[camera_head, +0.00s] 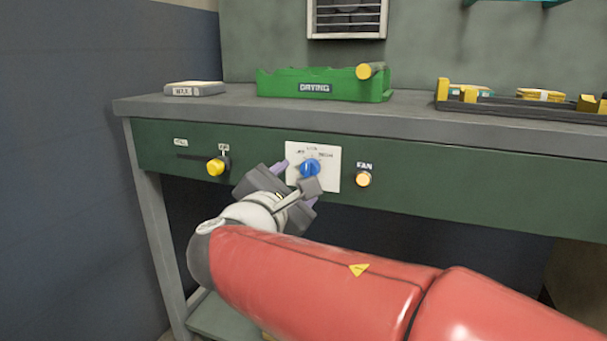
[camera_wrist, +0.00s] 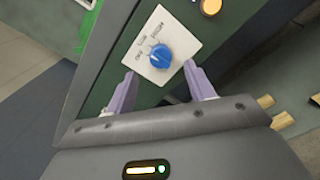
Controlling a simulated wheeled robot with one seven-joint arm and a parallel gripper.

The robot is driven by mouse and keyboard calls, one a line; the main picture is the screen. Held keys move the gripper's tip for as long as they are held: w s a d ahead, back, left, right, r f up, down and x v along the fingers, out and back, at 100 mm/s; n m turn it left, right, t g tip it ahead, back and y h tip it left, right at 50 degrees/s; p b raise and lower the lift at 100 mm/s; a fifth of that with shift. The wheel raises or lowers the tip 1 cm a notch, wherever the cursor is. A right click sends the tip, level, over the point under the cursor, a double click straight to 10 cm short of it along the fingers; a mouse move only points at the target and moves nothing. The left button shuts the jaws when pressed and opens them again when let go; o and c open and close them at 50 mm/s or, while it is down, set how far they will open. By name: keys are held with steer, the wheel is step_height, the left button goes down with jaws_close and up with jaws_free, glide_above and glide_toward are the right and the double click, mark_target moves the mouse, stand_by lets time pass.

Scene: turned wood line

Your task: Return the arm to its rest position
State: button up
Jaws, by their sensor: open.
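My gripper (camera_head: 296,185) is in front of the green front panel of the workbench, close to the blue knob (camera_head: 309,168) on its white plate (camera_head: 328,163). In the wrist view my gripper (camera_wrist: 167,82) has its two purple fingers spread apart, one on each side below the blue knob (camera_wrist: 160,56). Nothing is between the fingertips, and the knob appears just beyond them. My red arm reaches in from the lower right of the head view.
A yellow slider knob (camera_head: 216,167) and a lit FAN button (camera_head: 363,179) flank the plate. On the bench top (camera_head: 240,112) stand a green DRYING tray (camera_head: 330,84), a small labelled block (camera_head: 194,89) and a dark rack (camera_head: 530,109). A wall is at left.

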steer(key=shift+v, duration=1)
steer(key=s+d+f+m+g+h, duration=0.1)
steer(key=s+d+f+m+g, duration=0.3)
steer(key=d, duration=0.4)
steer(key=s+d+f+m+g, duration=0.35)
steer(key=d+f+m, duration=0.25)
steer(key=d, duration=0.2)
steer(key=s+d+f+m+g+y, duration=0.35)
steer(key=s+f+m+y, duration=0.35)
steer(key=s+f+m, duration=0.5)
step_height(320, 180, up, 12)
steer(key=a+m+p, duration=0.1)
steer(key=m+p, duration=0.1)
steer(key=p, duration=1)
steer(key=shift+a+r, duration=0.15)
steer(key=shift+a, duration=0.05)
